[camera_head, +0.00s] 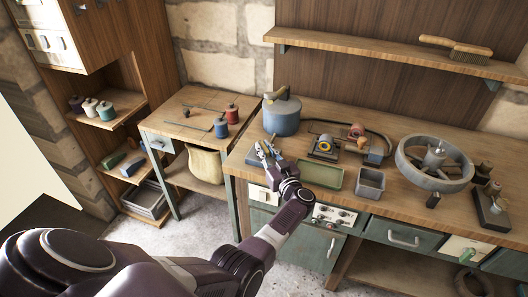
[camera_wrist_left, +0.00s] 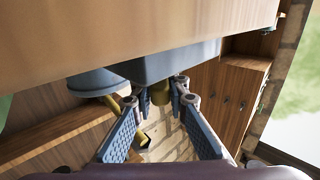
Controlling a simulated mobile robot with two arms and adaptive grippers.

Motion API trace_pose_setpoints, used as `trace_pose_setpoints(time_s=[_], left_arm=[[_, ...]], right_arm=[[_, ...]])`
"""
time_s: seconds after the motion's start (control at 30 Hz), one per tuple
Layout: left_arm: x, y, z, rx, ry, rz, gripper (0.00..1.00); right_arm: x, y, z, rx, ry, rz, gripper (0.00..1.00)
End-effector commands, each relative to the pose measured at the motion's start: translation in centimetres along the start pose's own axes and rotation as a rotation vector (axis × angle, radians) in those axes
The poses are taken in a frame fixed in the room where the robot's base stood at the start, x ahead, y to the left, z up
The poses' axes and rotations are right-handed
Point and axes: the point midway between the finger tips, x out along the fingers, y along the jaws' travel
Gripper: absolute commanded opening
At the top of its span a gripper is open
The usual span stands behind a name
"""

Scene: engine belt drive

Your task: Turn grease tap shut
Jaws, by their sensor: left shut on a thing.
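A blue-grey round pot (camera_head: 282,118) with a lid and handle stands at the left end of the workbench. My left gripper (camera_head: 264,150) is just in front of it at the bench's left corner. In the left wrist view, brass parts show below the grey-blue bodies. One brass piece, which looks like the grease tap (camera_wrist_left: 160,93), lies between the fingertips of my left gripper (camera_wrist_left: 159,99), which is shut on it. In the head view the gripper hides the tap, and its angle cannot be told. My right gripper is not in view.
The workbench holds a green tray (camera_head: 321,175), a grey bin (camera_head: 370,184), a belt with pulleys (camera_head: 357,131) and a large grey wheel (camera_head: 434,163). A side table (camera_head: 186,101) with red and blue spools stands left. A shelf (camera_head: 390,54) hangs behind.

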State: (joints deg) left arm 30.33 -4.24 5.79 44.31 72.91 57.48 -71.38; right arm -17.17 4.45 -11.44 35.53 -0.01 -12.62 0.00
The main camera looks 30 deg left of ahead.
Motion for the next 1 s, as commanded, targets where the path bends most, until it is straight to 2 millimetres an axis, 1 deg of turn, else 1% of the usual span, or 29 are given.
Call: trace_pose_setpoints(time_s=[0.1,0.57,0.6,0.7,0.73,1.0], left_arm=[[-0.06,0.09,0.17,0.0,-0.002,-0.02,0.0],[0.0,0.02,0.03,0.0,-0.002,-0.031,0.0],[0.01,0.01,0.03,0.0,-0.001,-0.031,0.19],[0.02,0.01,0.01,0.0,-0.001,-0.031,0.3],[0.02,0.01,0.01,0.0,-0.001,-0.031,0.32],[0.04,-0.03,-0.04,0.0,0.0,-0.029,0.32]], right_arm=[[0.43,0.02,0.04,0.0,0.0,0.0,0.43],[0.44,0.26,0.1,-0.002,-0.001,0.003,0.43],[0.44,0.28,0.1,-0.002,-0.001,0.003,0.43],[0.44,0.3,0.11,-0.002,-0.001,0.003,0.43],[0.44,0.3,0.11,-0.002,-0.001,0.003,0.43],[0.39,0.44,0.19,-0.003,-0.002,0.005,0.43]])
